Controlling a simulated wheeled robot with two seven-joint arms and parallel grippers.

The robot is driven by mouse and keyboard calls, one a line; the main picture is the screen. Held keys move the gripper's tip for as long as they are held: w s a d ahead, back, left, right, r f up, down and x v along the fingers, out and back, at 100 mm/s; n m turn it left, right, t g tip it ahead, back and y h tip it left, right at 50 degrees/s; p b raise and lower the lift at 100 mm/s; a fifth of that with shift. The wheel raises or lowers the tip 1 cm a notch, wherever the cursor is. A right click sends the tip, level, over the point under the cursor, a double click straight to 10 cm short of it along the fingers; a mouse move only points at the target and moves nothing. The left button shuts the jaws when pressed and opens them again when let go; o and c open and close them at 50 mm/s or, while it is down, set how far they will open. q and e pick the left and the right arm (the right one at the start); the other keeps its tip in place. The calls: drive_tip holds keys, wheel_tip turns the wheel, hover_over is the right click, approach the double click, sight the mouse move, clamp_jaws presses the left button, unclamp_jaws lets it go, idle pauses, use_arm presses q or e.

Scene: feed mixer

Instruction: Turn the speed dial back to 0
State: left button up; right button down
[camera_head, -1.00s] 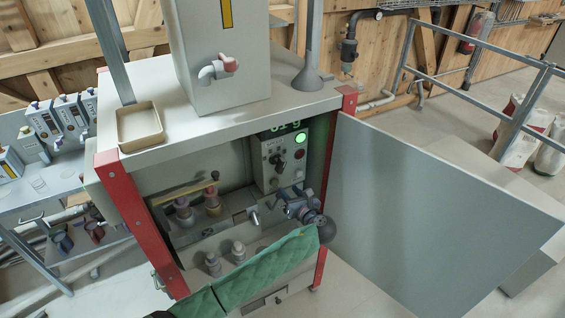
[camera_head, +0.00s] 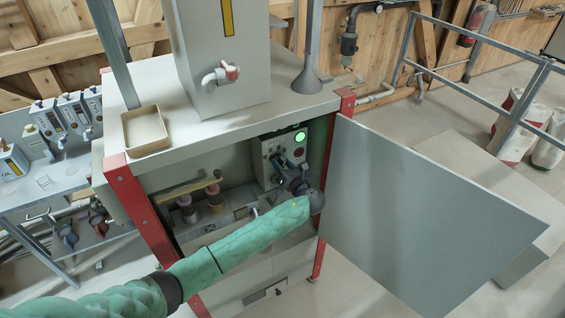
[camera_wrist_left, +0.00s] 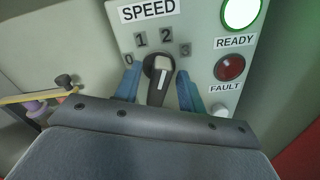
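The speed dial (camera_wrist_left: 160,75) is a dark round knob with a raised grip and a white stripe. It sits under the SPEED label, with marks 0, 1, 2 and 3 in an arc above it. The stripe points up, roughly toward the 2. My left gripper (camera_wrist_left: 157,88) has its blue fingers on either side of the knob, with gaps visible. In the head view the left gripper (camera_head: 281,166) is at the control panel (camera_head: 270,147) inside the open cabinet and hides most of the dial. My right gripper is not in view.
The green READY light (camera_wrist_left: 240,12) is lit and the red FAULT light (camera_wrist_left: 229,67) is dark, right of the dial. An open grey door (camera_head: 420,215) stands to the right. Bottles with a yellow bar (camera_head: 188,188) are left of the panel. A shallow tray (camera_head: 146,130) lies on top.

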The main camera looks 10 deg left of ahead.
use_arm(q)
drive_tip(key=shift+c, duration=0.2)
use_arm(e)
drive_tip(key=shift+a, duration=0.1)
